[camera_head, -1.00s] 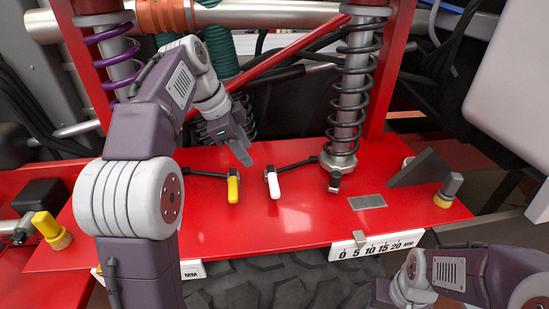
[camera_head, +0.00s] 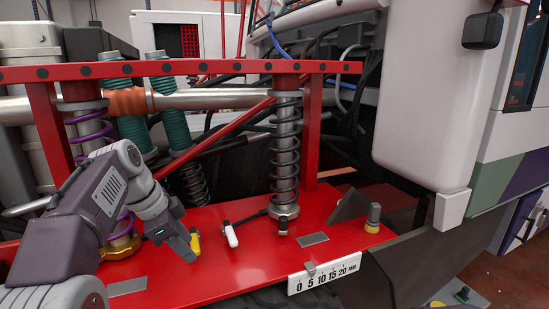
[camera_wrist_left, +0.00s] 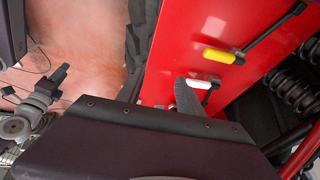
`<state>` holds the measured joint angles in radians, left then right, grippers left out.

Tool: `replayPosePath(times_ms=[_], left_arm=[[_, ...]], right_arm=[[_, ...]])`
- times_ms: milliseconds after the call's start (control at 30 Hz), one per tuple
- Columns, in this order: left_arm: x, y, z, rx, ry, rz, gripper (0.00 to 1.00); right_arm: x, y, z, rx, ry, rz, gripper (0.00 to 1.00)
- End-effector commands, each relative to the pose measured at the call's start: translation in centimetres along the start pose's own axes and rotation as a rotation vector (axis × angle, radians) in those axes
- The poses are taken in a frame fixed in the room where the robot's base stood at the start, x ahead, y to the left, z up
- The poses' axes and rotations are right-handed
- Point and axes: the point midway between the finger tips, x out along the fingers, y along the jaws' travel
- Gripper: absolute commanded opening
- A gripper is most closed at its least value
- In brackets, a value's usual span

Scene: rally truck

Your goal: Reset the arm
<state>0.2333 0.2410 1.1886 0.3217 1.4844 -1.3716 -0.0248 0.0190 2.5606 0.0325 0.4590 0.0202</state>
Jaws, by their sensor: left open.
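My left gripper (camera_head: 184,250) hangs over the red deck (camera_head: 260,262), open, with nothing seen between its fingers. It stands just in front of the yellow-handled lever (camera_head: 195,241) and partly covers it; I cannot tell whether they touch. The white-handled lever (camera_head: 231,234) lies to its right. In the left wrist view, a grey finger (camera_wrist_left: 187,98) overlaps the view of the white handle (camera_wrist_left: 199,84), and the yellow handle (camera_wrist_left: 219,56) shows beyond.
A black coil-spring shock (camera_head: 285,150) rises from the deck, and a purple spring (camera_head: 88,122) stands behind my left arm. A white millimetre scale (camera_head: 325,274) is on the front edge. A dark wedge (camera_head: 349,207) and a yellow-based knob (camera_head: 373,218) sit at the right end.

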Motion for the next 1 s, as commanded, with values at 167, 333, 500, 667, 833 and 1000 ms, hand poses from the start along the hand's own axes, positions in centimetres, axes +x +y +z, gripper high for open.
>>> replayPosePath(times_ms=[167, 333, 500, 667, 833, 1000], left_arm=[[2.6, 0.6, 0.9, -0.14, -0.03, -0.004, 0.44], [5.9, 1.8, 2.3, -0.312, -0.073, -0.018, 0.44], [10.0, 4.2, 4.4, -0.522, -0.126, -0.05, 0.44], [13.9, 7.8, 7.0, -0.727, -0.174, -0.095, 0.44], [17.4, 12.7, 10.0, -0.926, -0.205, -0.148, 0.44], [19.8, 18.1, 12.8, -1.096, -0.209, -0.19, 0.44]], right_arm=[[0.0, 0.0, -0.1, 0.0, 0.001, 0.0, 0.44], [0.0, 0.0, -0.1, 0.0, 0.001, 0.0, 0.44], [0.0, 0.0, 0.0, 0.0, 0.001, 0.0, 0.44], [0.0, 0.0, 0.0, 0.0, 0.001, 0.0, 0.44], [0.0, 0.0, 0.0, 0.0, 0.001, 0.0, 0.44], [0.0, 0.0, 0.0, 0.0, 0.001, 0.0, 0.44]])
